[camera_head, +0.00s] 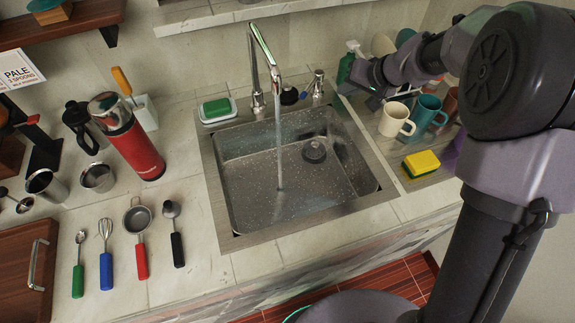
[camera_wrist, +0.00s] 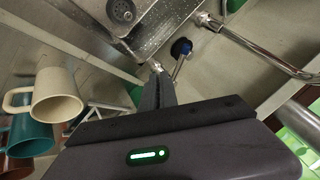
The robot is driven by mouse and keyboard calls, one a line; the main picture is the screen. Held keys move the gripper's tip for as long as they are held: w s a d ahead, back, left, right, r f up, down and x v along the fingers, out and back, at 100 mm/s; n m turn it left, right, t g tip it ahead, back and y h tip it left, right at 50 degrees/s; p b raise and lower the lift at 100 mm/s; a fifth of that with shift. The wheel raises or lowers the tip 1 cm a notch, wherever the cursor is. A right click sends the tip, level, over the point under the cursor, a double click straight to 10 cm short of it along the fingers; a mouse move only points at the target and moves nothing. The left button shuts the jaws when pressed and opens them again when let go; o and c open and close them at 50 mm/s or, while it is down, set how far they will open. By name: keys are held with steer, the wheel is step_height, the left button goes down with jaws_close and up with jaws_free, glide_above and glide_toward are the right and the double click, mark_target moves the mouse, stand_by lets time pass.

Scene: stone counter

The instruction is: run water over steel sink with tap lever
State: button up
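The steel sink (camera_head: 235,205) is set into the counter, and droplets cover its basin. The tap (camera_head: 264,45) arches over it, and a thin stream of water (camera_head: 279,140) falls from its spout into the basin. A small metal lever (camera_head: 318,80) stands right of the tap's base; in the wrist view a metal lever (camera_wrist: 179,68) with a blue part shows just beyond my fingertips. My gripper (camera_wrist: 161,78) looks shut, with nothing visible between its fingers. It is close to the lever; I cannot tell whether they touch.
Cups, including a cream mug (camera_head: 393,120) and a teal mug (camera_head: 425,112), stand right of the sink near my arm. A yellow sponge (camera_head: 421,163) lies in front of them. A red flask (camera_head: 135,145) and several utensils occupy the left counter. A soap dish (camera_head: 217,110) sits behind the sink.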

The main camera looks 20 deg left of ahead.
steer(key=o, duration=0.5)
steer(key=shift+t+h, duration=0.6)
steer(key=shift+h, duration=0.3)
steer(key=f, duration=0.1)
steer(key=w+a+f+p, duration=0.1)
steer(key=f, duration=0.1)
steer(key=a+f, duration=0.1)
steer(key=shift+w+a+f, duration=0.15)
steer(key=shift+w+f, duration=0.1)
steer(key=shift+f, duration=0.05)
steer(key=shift+o, duration=0.2)
steer(key=n+t+h+p, duration=0.6)
steer(key=n+t, duration=0.3)
steer(key=t, duration=0.2)
glide_toward(316, 76)
steer(key=w, duration=0.1)
steer(key=w+b, duration=0.1)
steer(key=w, duration=0.1)
steer(key=w+b, duration=0.1)
steer(key=w, duration=0.1)
steer(key=shift+f, duration=0.4)
jaws_close()
